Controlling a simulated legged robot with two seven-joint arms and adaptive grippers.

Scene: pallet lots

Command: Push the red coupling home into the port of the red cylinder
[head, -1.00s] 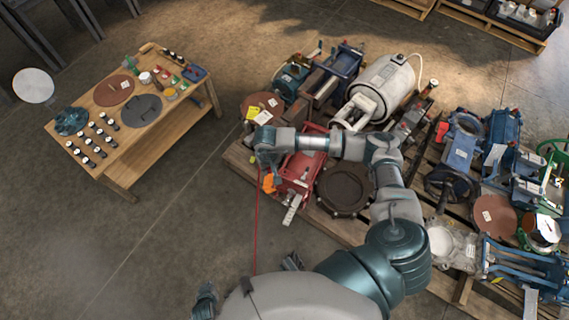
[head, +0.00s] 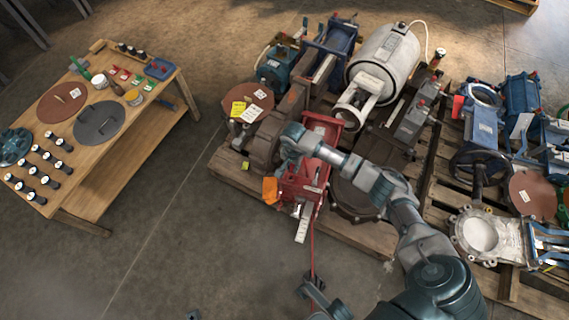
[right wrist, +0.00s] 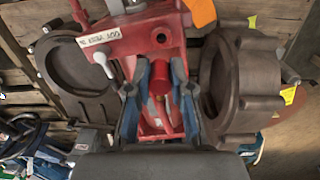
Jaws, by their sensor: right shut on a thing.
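The red cylinder (head: 322,130) lies on the pallet as part of a red unit with a white label. In the right wrist view its red block (right wrist: 135,35) shows a small dark round port (right wrist: 162,38) on the near face. My right gripper (right wrist: 160,82) is shut on the red coupling (right wrist: 157,82), between two blue-grey fingers. The coupling lies just below the port in that view; whether it touches the port I cannot tell. In the head view my right gripper (head: 289,152) is over the unit's left side, and the coupling is hidden. Dark parts at the bottom edge may be my left gripper (head: 313,286).
Dark round castings (right wrist: 75,78) and (right wrist: 240,85) flank the red unit closely. An orange tag (head: 269,190) hangs at its left. A red hose (head: 312,250) runs down over the pallet edge. A wooden table (head: 130,150) with parts stands left; floor between is clear.

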